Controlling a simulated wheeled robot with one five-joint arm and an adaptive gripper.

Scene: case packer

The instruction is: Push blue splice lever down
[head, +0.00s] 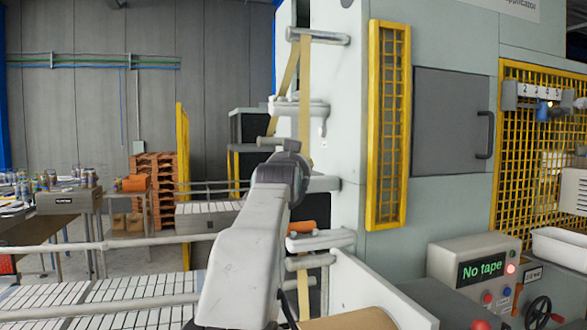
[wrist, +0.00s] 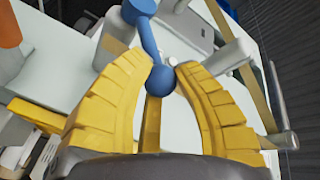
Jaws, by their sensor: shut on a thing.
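The blue splice lever (wrist: 149,42) shows in the wrist view. It runs from a round blue hub at the top edge down to a blue ball end (wrist: 160,80). My gripper (wrist: 152,68) has its two yellow ribbed fingers on either side of the ball, shut on it. In the head view my arm covers the middle of the picture, and the lever and my fingers are hidden behind it. A tan tape strip (head: 305,100) runs down over rollers on the machine's side.
Metal rollers (head: 319,37) stick out from the pale machine cabinet (head: 345,150). A control box display (head: 481,268) reads "No tape", with a red light beside it. A yellow mesh guard (head: 388,125) stands on the cabinet. A conveyor (head: 95,295) lies at the lower left.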

